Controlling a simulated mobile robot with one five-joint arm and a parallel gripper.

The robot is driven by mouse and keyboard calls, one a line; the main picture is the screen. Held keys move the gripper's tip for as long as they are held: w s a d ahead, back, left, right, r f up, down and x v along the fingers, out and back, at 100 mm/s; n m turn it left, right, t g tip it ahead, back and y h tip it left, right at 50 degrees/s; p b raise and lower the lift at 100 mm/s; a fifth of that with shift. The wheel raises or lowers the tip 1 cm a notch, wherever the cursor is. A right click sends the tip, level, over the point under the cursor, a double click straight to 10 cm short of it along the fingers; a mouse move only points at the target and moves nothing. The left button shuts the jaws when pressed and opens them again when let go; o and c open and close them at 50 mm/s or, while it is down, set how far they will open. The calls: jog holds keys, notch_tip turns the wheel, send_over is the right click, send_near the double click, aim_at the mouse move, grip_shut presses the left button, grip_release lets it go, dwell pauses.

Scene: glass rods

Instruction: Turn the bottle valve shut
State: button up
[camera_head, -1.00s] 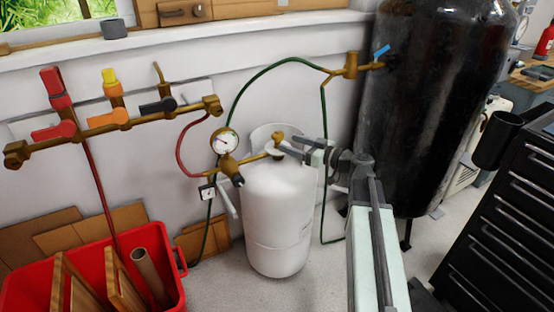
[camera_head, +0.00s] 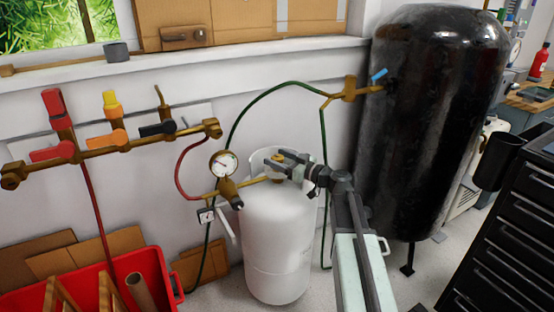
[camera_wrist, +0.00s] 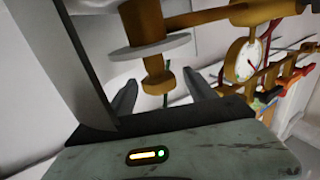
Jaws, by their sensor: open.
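The white gas bottle (camera_head: 277,240) stands upright on the floor by the wall. Its brass valve (camera_head: 277,170) is on top; in the wrist view the valve (camera_wrist: 153,65) shows with a grey disc around it, between and beyond my fingers. My gripper (camera_head: 279,160) is at the top of the bottle in the head view. In the wrist view my gripper (camera_wrist: 160,95) is open, with one finger on each side of the brass stem and no clear grip on it. In the head view the fingers partly cover the valve.
A pressure gauge (camera_head: 223,164) sits left of the valve; it also shows in the wrist view (camera_wrist: 243,60). A brass manifold (camera_head: 100,150) with coloured handles is on the wall. A black tank (camera_head: 425,120) stands right, a red bin (camera_head: 172,290) lower left. A green hose (camera_head: 262,85) arches behind.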

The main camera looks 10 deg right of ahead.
jog(key=c, duration=1.2)
jog(key=shift+a, duration=0.25)
jog(key=shift+c, duration=1)
jog(key=shift+d, duration=0.15)
